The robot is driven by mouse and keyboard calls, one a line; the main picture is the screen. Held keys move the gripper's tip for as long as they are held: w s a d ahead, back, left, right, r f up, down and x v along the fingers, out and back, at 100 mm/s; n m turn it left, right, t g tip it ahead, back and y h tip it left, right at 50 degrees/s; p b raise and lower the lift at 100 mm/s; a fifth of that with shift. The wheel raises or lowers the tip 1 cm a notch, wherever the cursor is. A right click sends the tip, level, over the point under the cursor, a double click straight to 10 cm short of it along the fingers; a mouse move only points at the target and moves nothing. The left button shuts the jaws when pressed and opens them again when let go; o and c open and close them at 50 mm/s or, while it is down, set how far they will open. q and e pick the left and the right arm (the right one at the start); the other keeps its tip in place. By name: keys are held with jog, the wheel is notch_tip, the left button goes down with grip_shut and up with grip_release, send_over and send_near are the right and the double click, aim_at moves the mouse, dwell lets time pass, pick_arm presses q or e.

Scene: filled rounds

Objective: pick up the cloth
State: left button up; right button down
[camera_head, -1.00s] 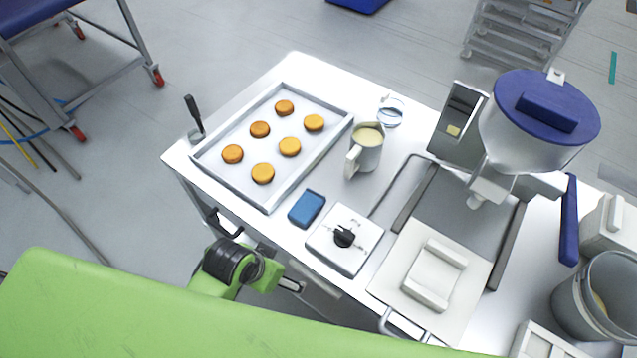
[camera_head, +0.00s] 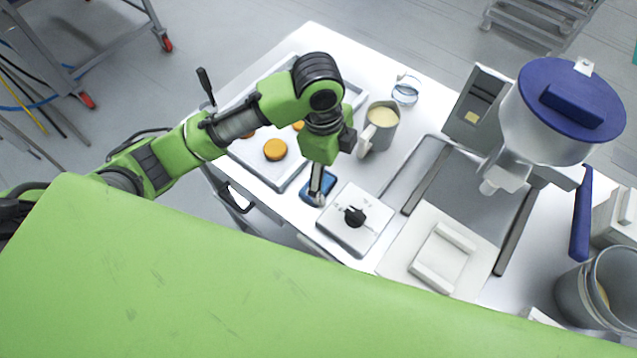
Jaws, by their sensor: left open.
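The blue cloth (camera_head: 309,191) lies on the white table, between the baking tray and a white box with a black knob. It is a small folded pad, partly covered by my gripper. My left gripper (camera_head: 318,198) points down right over the cloth, with its jaws open. I cannot tell whether the fingertips touch the cloth. My right gripper is not in view.
A baking tray (camera_head: 283,186) with several orange rounds lies behind my left arm. A jug (camera_head: 381,127) of pale liquid stands just beyond the gripper. The knobbed box (camera_head: 366,230) is close on the right. A machine with a blue-lidded hopper (camera_head: 545,125) stands farther right.

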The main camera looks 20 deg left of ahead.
pick_arm(q)
jog(key=w+a+r+m+y, duration=0.1)
jog(key=w+a+r, duration=0.1)
jog(key=a+r, duration=0.1)
jog(key=shift+m, duration=0.3)
jog(key=f, duration=0.5)
jog(key=f+p, duration=0.1)
jog(key=f, duration=0.2)
jog(key=shift+a+f, duration=0.25)
jog(key=shift+a, duration=0.05)
jog(key=shift+d+f+p, duration=0.1)
jog(key=shift+f+p, duration=0.25)
jog(key=shift+f, duration=0.2)
jog(key=shift+w+d+f+p, duration=0.1)
jog(key=shift+f+p, duration=0.4)
jog(key=shift+f, duration=1.7)
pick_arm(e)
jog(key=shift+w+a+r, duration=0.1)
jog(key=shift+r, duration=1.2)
pick_arm(q)
jog(key=c, duration=1.2)
